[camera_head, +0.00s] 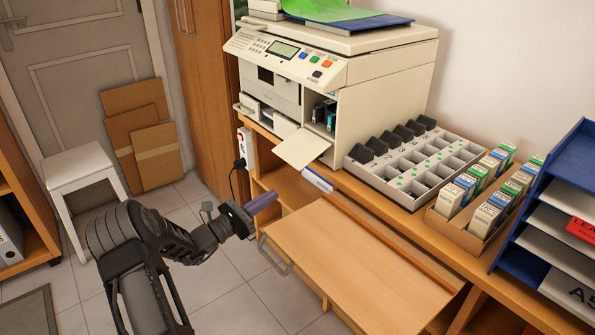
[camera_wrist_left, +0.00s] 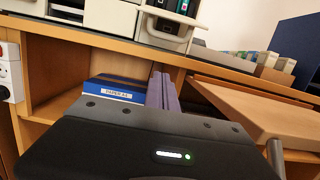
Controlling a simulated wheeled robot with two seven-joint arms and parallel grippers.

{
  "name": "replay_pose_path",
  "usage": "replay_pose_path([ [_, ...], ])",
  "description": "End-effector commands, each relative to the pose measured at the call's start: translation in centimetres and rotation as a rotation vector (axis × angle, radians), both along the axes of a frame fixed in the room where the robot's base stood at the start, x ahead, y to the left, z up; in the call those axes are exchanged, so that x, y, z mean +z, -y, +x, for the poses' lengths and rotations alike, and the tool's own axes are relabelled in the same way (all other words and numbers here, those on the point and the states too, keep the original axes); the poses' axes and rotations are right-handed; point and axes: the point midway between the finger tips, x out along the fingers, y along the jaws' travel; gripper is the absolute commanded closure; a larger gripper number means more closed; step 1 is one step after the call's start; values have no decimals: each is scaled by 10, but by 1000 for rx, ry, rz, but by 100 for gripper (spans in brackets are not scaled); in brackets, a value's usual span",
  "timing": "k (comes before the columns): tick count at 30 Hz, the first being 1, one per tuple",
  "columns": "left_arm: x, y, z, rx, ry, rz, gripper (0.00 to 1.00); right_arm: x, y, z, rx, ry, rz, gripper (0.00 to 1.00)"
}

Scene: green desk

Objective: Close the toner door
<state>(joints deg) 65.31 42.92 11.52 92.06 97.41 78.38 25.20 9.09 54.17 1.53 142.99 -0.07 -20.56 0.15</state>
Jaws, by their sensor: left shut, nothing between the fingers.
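The cream printer (camera_head: 370,90) stands on the desk against the wall. Its toner door (camera_head: 303,148) hangs open as a flap at the lower front, tilted outward. Dark toner cartridges (camera_head: 325,113) show in the open bay behind it. My left gripper (camera_head: 262,203) is below and to the left of the toner door, apart from it, in front of the desk. Its purple fingers are shut with nothing between them; they also show in the left wrist view (camera_wrist_left: 163,92), pointing toward the desk front under the printer. My right gripper is not in view.
A pulled-out wooden board (camera_head: 355,262) lies to the right of my left gripper. A grey compartment tray (camera_head: 415,165) and a box of cartons (camera_head: 485,200) stand right of the printer. A blue paper pack (camera_wrist_left: 115,90) sits on the shelf below. A white stool (camera_head: 80,168) stands left.

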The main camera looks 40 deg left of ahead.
Motion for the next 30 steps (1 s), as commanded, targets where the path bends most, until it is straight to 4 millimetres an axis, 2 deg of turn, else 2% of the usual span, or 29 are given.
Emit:
replay_pose_path([
  [7,0,2,2,-2,-1,2,100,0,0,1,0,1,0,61],
  [11,0,5,11,-3,-3,1,100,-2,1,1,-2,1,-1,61],
  [17,5,14,38,-5,0,2,100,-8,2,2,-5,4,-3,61],
  [26,16,31,95,-4,-1,2,100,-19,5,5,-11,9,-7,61],
  [30,37,26,84,1,-3,4,100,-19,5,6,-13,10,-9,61],
])
